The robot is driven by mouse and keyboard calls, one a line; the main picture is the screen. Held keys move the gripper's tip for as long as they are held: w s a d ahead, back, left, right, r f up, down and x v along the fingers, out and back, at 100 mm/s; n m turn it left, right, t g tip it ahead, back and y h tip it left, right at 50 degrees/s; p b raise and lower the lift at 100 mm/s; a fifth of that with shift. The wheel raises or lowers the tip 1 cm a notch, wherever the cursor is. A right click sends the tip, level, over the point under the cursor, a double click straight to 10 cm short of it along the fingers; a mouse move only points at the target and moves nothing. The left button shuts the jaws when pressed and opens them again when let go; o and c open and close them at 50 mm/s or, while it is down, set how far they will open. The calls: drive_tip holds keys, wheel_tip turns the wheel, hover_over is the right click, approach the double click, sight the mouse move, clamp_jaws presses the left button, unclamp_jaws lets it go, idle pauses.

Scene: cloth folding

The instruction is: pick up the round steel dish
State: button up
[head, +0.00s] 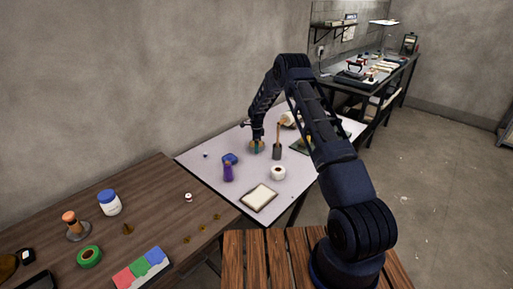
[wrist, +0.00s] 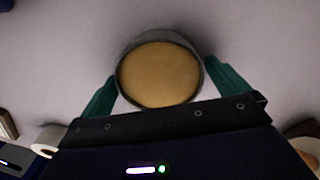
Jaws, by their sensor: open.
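The round steel dish (wrist: 160,75) shows large in the wrist view, with a grey rim and a golden-brown inside. My gripper (wrist: 162,78) is open, with one green finger on the left side of the dish and one on the right. The fingers are close to its wall; I cannot tell whether they touch it. In the head view my gripper (head: 257,143) is down over the dish (head: 251,149), on the pale tabletop (head: 215,158). The fingers partly hide the dish there.
A dark cup holding tall sticks (head: 277,152) stands just right of the dish. A blue item (head: 230,158), a purple bottle (head: 228,173), a white roll (head: 278,173) and a framed tray (head: 259,198) lie nearer.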

drive_tip(key=c, duration=1.2)
